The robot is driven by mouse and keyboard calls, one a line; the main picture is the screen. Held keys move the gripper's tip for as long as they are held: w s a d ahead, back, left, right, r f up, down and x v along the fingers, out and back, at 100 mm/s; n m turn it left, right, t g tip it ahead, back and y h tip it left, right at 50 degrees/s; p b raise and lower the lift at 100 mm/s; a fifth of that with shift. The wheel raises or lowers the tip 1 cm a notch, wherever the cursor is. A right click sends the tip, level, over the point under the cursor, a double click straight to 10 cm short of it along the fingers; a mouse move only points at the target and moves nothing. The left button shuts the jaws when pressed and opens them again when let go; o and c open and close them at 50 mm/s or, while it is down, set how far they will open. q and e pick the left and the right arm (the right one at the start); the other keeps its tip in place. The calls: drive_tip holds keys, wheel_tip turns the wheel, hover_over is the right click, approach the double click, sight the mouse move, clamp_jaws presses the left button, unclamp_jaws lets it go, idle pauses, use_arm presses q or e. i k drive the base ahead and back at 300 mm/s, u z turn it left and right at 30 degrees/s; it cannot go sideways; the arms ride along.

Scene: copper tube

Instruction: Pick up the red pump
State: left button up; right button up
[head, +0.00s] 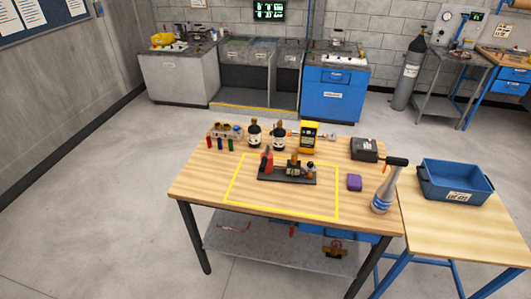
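A small red upright object (267,161), which looks like the red pump, stands at the left end of a dark flat base (287,179) on the wooden workbench (200,185). The base lies inside a yellow outlined rectangle. Other small dark and metal parts (294,167) stand on the same base to the right of the red object. It is too small to tell whether the red object is fixed to the base. Neither of my grippers shows in the head view.
Bottles (254,134) and a yellow meter (310,137) line the back. A blue bin (455,184) sits on the side table. The rectangle's front is clear.

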sight(290, 174)
drive_tip(key=u, duration=0.25)
drive_tip(key=i, duration=1.4)
drive_tip(key=z, duration=0.6)
